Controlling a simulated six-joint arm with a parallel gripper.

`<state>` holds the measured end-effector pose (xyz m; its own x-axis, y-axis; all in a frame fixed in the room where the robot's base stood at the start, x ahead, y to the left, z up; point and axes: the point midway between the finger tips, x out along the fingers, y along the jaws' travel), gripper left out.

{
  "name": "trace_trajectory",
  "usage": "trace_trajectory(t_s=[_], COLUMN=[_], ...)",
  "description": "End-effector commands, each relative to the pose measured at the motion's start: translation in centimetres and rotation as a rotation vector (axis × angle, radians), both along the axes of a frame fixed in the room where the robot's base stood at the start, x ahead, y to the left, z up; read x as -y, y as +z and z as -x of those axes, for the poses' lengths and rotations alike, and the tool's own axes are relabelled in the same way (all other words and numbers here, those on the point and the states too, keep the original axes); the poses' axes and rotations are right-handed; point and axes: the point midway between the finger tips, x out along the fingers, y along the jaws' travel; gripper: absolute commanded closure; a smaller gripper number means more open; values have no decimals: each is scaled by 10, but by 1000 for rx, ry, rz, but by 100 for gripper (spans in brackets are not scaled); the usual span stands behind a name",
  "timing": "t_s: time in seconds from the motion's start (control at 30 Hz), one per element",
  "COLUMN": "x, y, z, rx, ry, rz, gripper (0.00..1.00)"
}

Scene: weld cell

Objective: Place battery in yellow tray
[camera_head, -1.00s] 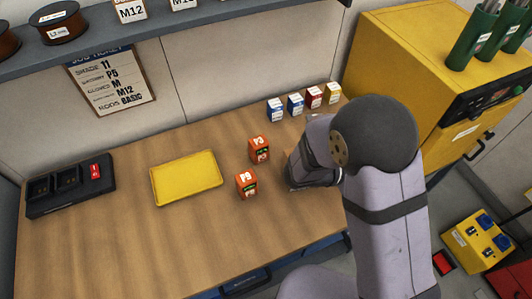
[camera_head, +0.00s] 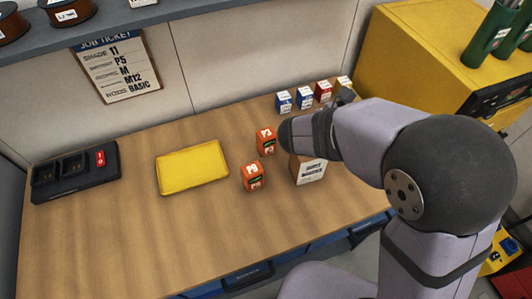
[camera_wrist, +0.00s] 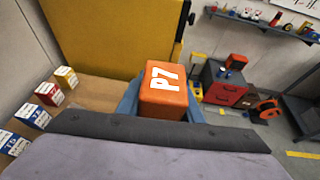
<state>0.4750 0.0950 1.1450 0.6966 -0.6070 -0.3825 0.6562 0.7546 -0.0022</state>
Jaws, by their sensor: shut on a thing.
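An orange battery marked P7 (camera_wrist: 163,92) sits between the blue fingers of my gripper (camera_wrist: 163,104) in the wrist view, and the gripper is shut on it. In the head view my arm hides this battery and most of the gripper. The yellow tray (camera_head: 192,168) lies flat and empty on the bench, left of the arm. Two more orange batteries, P3 (camera_head: 266,141) and P9 (camera_head: 253,177), stand upright on the bench between the tray and my arm.
A brown box with a white label (camera_head: 311,172) stands just right of the batteries, below my arm. Small labelled boxes (camera_head: 284,102) line the bench back. A black charger (camera_head: 75,172) is at the left. A yellow cabinet (camera_head: 425,50) stands right. The front-left bench is clear.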

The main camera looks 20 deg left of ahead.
Motion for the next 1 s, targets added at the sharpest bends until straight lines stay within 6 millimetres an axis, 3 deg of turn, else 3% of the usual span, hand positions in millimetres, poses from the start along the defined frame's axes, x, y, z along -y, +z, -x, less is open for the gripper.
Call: trace_trajectory(t_s=[0.17,0.47,0.67,0.8,1.0], x=[-62,-203,-298,-359,-428], y=[-16,-27,-24,-17,-3], z=[-12,-10,14,41,85], rx=[2,4,6,6,5], ry=[171,569,844,1034,1262], rz=[-2,-3,-5,-6,-5], gripper=[100,100,100,100,100])
